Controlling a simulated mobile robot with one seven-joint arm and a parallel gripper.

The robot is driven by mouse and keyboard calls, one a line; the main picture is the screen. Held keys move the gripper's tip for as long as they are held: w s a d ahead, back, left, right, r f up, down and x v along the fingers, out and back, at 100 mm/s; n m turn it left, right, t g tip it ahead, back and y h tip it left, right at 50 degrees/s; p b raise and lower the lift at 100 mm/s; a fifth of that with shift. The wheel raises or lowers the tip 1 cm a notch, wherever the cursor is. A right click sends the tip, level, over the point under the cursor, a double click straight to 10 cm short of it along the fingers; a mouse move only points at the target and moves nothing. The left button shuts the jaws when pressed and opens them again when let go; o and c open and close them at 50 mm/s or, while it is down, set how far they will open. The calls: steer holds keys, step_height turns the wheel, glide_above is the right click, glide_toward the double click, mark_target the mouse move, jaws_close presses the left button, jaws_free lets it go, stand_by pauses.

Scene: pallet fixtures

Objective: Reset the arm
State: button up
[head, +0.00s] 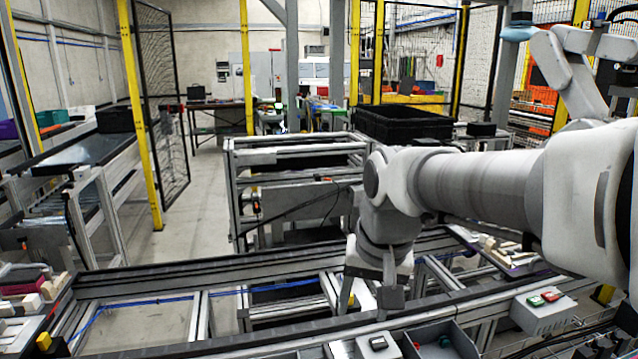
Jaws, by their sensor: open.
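My arm reaches in from the right side of the head view, and its wrist bends downward near the middle. My gripper (368,296) hangs from the wrist, pointing down over the frame of the conveyor (190,276). Its two fingers stand apart, and I see nothing held between them. The fingertips are small and partly lost against the grey metal behind them.
A grey divided bin (447,328) with small dark parts stands at the bottom edge. A button box (545,308) with red and green buttons is to its right. Loose blocks lie at left (28,284) and right (497,246). A black crate (402,124) stands behind.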

steer(key=s+d+t, duration=0.1)
steer(key=s+d, duration=0.2)
steer(key=s, duration=0.3)
steer(key=s+d+n+t+h, duration=0.1)
steer(key=s+d, duration=0.3)
steer(key=s, duration=0.2)
steer(key=shift+s+d+f+n+t+p, duration=0.2)
steer(key=shift+s+f+n+t+p, duration=0.1)
steer(key=shift+s+f+p, duration=0.1)
steer(key=shift+w, duration=0.1)
